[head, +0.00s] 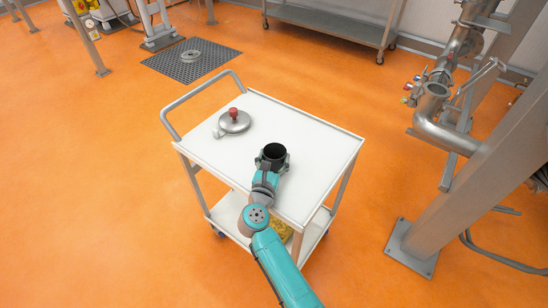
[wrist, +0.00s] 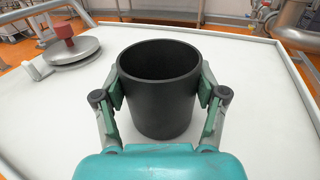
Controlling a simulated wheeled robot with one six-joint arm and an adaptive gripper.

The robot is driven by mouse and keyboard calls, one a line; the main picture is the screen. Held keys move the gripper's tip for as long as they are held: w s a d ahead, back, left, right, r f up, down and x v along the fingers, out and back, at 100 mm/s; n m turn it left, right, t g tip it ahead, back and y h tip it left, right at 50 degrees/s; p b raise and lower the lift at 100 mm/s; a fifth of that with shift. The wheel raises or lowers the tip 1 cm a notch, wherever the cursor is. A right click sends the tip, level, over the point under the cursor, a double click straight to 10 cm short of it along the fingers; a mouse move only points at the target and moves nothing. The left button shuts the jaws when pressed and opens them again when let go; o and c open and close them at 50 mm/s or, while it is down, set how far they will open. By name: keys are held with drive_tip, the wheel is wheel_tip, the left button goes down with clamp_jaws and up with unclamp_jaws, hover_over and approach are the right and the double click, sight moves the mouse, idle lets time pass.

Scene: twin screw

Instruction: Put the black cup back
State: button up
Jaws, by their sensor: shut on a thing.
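My gripper (head: 271,160) is shut on the cup, with one finger pad pressed on each side. The gripper also shows in the wrist view (wrist: 160,92). The cup's base looks at or very close to the trolley top; I cannot tell whether it touches.
A round metal lid with a red knob (head: 234,121) lies on the trolley top, left of the cup. The trolley's handle (head: 190,95) rises at the far left. A steel post (head: 470,170) and pipework (head: 440,110) stand to the right. The trolley top's right half is clear.

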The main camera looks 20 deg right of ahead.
drive_tip(key=o, duration=1.3)
drive_tip(key=v, duration=1.2)
drive_tip(key=shift+s+d, duration=0.1)
drive_tip(key=shift+d, duration=0.05)
drive_tip(key=s+d+n, duration=0.2)
drive_tip(key=s+d+n+t, duration=0.1)
drive_tip(key=s+d+n, duration=0.1)
drive_tip(key=s, duration=0.1)
drive_tip(key=s+d+n+t, duration=0.1)
drive_tip(key=s+n, duration=0.1)
drive_tip(key=s, duration=0.1)
drive_tip(key=shift+d+r, duration=0.25)
drive_tip(key=shift+d, duration=0.15)
drive_tip(key=s+m+y, duration=0.3)
drive_tip(key=s+m, duration=0.8)
drive_tip(key=m, duration=0.1)
drive_tip(key=s+r+m+g+y, duration=0.1)
drive_tip(key=s+m+y, duration=0.2)
drive_tip(key=s+m, duration=0.8)
drive_tip(key=s+m+g+y, duration=0.1)
drive_tip(key=s+m+y, duration=0.2)
drive_tip(key=s+m, duration=0.9)
drive_tip(key=shift+s+d+r+m+y, duration=0.3)
drive_tip(key=shift+s+d+r, duration=0.1)
